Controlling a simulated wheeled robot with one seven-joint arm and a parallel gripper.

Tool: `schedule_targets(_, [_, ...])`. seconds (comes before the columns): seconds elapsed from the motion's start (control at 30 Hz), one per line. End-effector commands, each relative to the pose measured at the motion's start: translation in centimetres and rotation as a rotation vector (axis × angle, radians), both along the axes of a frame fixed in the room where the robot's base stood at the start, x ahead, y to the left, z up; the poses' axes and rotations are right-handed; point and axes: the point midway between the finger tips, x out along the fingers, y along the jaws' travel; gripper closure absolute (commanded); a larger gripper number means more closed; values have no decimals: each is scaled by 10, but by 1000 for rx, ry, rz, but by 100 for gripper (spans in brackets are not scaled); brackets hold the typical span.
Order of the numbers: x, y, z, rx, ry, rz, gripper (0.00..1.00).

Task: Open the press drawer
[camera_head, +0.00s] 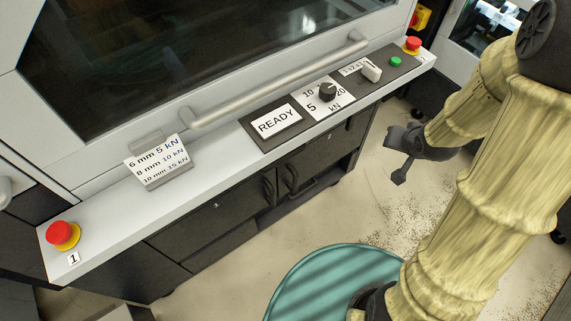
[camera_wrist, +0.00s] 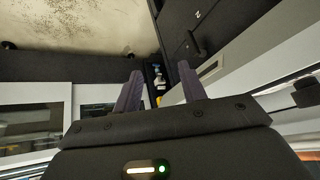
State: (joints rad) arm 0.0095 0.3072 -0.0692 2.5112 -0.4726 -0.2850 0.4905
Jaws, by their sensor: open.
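The press (camera_head: 210,50) is a white machine with a dark window and a long grey bar handle (camera_head: 270,85).
The ledge carries red stop buttons (camera_head: 62,234) at both ends, a READY display (camera_head: 278,122), a dial (camera_head: 327,91), a green button (camera_head: 395,62) and a force card (camera_head: 158,165). Speckled pale floor (camera_head: 390,205) lies clear in front of the cabinets.

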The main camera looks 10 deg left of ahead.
Motion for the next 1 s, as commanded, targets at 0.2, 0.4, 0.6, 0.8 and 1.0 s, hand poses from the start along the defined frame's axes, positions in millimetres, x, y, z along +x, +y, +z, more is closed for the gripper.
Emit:
schedule_targets(0.2, [30, 37, -77, 273, -95, 59, 59])
schedule_targets(0.4, [24, 82, -130, 633, -60, 117, 59])
schedule_targets(0.6, [-9, 118, -166, 1043, 109, 140, 59])
schedule_targets(0.8, [-33, 128, -172, 1299, 264, 130, 59])
schedule_targets(1.0, [-36, 129, -168, 1332, 285, 129, 59])
